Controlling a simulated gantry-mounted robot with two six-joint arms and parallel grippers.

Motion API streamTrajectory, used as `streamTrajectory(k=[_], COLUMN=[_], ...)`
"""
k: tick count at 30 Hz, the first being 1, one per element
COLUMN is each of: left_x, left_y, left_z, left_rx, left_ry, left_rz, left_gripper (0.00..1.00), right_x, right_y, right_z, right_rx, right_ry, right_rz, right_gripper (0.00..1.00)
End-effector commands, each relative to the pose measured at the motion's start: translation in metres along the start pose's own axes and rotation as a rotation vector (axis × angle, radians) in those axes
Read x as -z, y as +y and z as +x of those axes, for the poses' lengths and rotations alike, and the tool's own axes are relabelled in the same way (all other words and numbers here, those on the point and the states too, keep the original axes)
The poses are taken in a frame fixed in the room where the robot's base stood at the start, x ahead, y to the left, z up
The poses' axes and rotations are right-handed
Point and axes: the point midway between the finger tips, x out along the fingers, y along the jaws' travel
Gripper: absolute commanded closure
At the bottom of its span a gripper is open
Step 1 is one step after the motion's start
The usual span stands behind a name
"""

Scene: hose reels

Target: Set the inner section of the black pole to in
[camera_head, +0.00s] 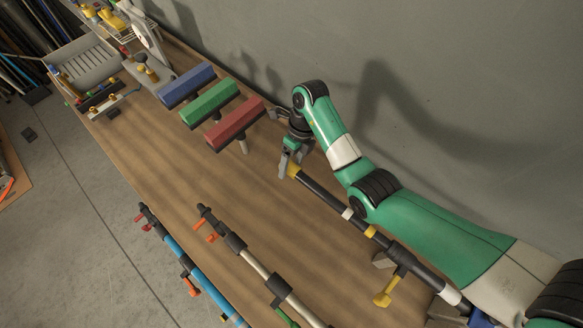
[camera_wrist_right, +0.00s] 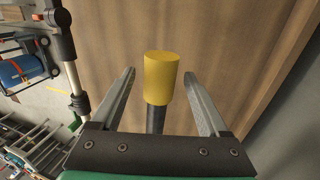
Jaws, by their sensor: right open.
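The black pole (camera_head: 318,189) lies at the right of the bench, slanting from upper left to lower right. Its thin inner section ends in a yellow cap (camera_head: 292,172) and sticks out past a white collar and a yellow ring (camera_head: 370,231). A yellow lever (camera_head: 387,292) hangs from the thicker part. My right gripper (camera_head: 289,160) is open at the capped end. In the right wrist view the yellow cap (camera_wrist_right: 161,78) stands between the two spread fingers (camera_wrist_right: 163,98), with a visible gap on each side. My right arm hides part of the bench behind the pole. My left gripper does not show.
A white pole (camera_head: 262,273) and a blue pole (camera_head: 190,267) lie to the left on the bench (camera_head: 160,160). A grey tray (camera_head: 90,66) is at the far left. A wall rises behind my right arm.

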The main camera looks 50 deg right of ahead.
Motion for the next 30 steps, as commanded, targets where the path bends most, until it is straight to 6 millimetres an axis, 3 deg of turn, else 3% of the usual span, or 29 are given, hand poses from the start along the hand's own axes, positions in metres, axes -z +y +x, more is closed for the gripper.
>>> streamTrajectory(k=[6, 19, 30], left_x=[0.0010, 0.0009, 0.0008], left_y=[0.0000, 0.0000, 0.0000], left_z=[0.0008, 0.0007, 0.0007], left_rx=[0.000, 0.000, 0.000], left_ry=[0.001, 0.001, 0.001], left_rz=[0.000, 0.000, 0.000], left_gripper=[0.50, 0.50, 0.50], right_x=[-0.0001, 0.0000, 0.0000], right_y=[0.0005, 0.0003, 0.0003], right_z=[-0.0009, -0.0009, -0.0008], right_rx=[0.000, 0.000, 0.000], right_ry=[0.000, 0.000, 0.000], right_rz=[0.000, 0.000, -0.001], right_gripper=[0.24, 1.00, 1.00])
